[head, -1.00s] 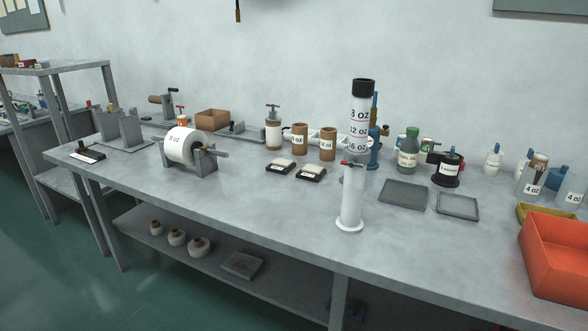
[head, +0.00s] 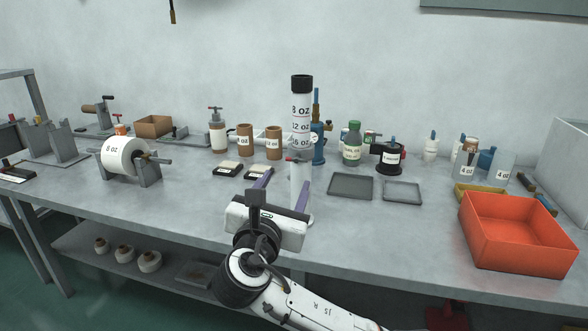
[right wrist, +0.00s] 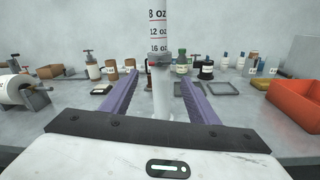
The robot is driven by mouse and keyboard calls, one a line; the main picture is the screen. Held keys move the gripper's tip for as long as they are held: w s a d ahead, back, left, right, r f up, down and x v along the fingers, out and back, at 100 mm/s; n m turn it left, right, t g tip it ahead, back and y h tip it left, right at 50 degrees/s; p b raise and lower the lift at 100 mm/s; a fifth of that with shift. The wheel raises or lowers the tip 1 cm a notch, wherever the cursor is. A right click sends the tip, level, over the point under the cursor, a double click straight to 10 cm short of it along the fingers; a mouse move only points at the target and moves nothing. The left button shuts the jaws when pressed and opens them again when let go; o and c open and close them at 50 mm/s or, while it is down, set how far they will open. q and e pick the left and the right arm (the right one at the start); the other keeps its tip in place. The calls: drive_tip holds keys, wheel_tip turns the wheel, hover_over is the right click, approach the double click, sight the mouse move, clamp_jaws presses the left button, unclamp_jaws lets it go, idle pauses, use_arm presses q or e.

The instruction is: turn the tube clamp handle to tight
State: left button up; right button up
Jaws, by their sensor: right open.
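A tall clear tube marked 8 oz, 12 oz and 16 oz (head: 301,105), with a black cap, stands upright on a white stand near the table's front. It also shows in the right wrist view (right wrist: 157,30). The small red tube clamp handle (head: 291,159) is at the top of the stand, just below the tube; how it is turned is too small to tell. My right gripper (head: 283,187) is open and empty. In the right wrist view its purple fingers lie left and right of the white stand (right wrist: 162,98), pointing forward, with space on both sides. My left gripper is out of view.
An orange bin (head: 515,235) stands at the right front. Two grey trays (head: 351,186) lie right of the stand, two dark pads left of it. A paper roll on a holder (head: 125,156) is further left. Bottles and brown cups stand behind.

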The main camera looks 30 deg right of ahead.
sight(296, 162)
drive_tip(key=x, duration=0.9)
drive_tip(key=shift+w+d+f, duration=0.15)
drive_tip(key=shift+w+d, duration=0.1)
drive_tip(key=shift+d, duration=0.05)
drive_tip(key=c, duration=0.9)
drive_tip(key=shift+c, duration=0.2)
